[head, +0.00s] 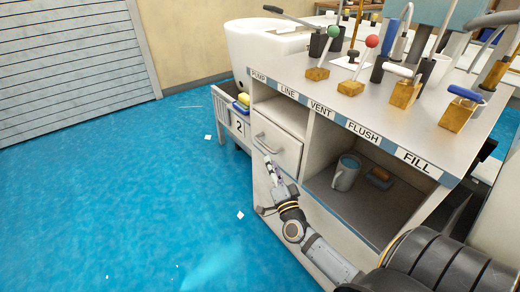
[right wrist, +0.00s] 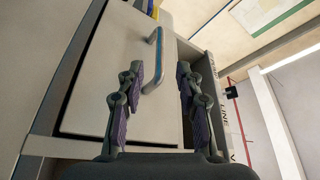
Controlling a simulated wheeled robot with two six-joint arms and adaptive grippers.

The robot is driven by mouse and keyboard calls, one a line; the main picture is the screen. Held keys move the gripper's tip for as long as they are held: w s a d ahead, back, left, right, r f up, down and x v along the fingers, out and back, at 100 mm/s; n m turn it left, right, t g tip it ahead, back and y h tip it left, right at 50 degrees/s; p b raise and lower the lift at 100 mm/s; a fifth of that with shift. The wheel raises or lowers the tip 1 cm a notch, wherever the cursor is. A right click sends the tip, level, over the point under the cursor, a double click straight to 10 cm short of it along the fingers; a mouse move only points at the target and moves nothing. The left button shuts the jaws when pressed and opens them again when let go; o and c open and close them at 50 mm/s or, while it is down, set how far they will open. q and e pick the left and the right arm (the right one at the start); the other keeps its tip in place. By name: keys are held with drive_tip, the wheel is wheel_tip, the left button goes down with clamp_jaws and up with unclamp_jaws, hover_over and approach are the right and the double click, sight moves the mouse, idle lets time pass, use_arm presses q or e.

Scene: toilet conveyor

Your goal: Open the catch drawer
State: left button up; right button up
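The closed drawer (head: 278,147) is a pale front with a bar handle (head: 266,143), set in the cabinet below the LINE label. My right gripper (head: 269,164) is in front of the drawer, just below the handle in the head view. In the right wrist view the fingers (right wrist: 160,74) are open, and the handle (right wrist: 157,48) shows between and beyond their tips on the drawer front (right wrist: 112,75). I cannot tell whether a finger touches it. Nothing is held. My left gripper is not in view.
An open shelf right of the drawer holds a grey-blue mug (head: 346,172) and a small object (head: 380,177). Levers stand on the labelled counter (head: 340,100). A bin marked 2 (head: 238,126) stands left. The blue floor (head: 120,190) is mostly clear, with small white scraps.

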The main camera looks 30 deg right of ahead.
sight(263, 143)
drive_tip(key=b+x, duration=0.1)
drive_tip(key=x, duration=0.9)
clamp_jaws()
